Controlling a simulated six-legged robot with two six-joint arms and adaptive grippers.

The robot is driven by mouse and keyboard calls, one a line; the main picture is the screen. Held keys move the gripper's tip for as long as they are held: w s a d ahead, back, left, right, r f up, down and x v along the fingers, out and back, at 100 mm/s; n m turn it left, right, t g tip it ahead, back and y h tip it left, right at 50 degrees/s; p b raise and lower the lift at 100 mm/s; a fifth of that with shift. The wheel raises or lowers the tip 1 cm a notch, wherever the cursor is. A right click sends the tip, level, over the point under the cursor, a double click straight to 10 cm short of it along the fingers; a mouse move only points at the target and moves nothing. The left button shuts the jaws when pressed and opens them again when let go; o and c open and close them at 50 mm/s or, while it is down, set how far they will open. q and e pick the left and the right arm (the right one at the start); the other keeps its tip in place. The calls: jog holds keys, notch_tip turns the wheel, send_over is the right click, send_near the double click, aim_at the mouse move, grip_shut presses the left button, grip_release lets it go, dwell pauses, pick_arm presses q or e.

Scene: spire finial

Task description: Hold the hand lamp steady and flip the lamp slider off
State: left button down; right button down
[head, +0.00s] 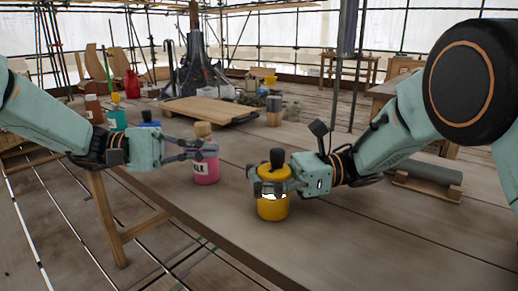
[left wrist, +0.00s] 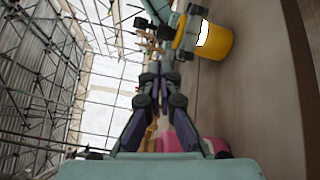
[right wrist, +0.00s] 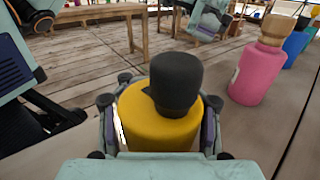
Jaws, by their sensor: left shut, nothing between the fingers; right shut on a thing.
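A yellow canister (head: 273,208) with a black top (head: 277,157) and a bright white patch stands upright on the bench. My right gripper (head: 262,181) is shut on it from the right; in the right wrist view its fingers lie on both sides of the yellow body (right wrist: 160,132). I cannot make out a slider, or tell for sure whether this canister is the hand lamp. My left gripper (head: 208,150) is shut and empty, by the upper part of a pink labelled bottle (head: 206,172). In the left wrist view the yellow canister (left wrist: 214,42) stands beyond its fingers.
The bench (head: 340,235) is clear in front of the canister. Behind stand a teal bottle (head: 117,120), a blue bottle (head: 150,124) and a wooden board (head: 208,108). A grey roll (head: 425,186) lies on a wooden cradle at the right.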

pick_arm(q)
jog(key=m, duration=0.1)
jog(key=m+t, duration=0.1)
jog(key=shift+w+m, duration=0.35)
jog(key=shift+m, duration=0.05)
jog(key=shift+d, duration=0.1)
jog(key=d, duration=1)
jog(key=shift+w, duration=0.25)
jog(key=shift+s+a, duration=0.35)
jog(key=shift+s, duration=0.25)
jog(key=shift+s+a, duration=0.3)
jog(key=shift+s, duration=0.3)
jog(key=a, duration=1)
jog(key=shift+s, duration=0.15)
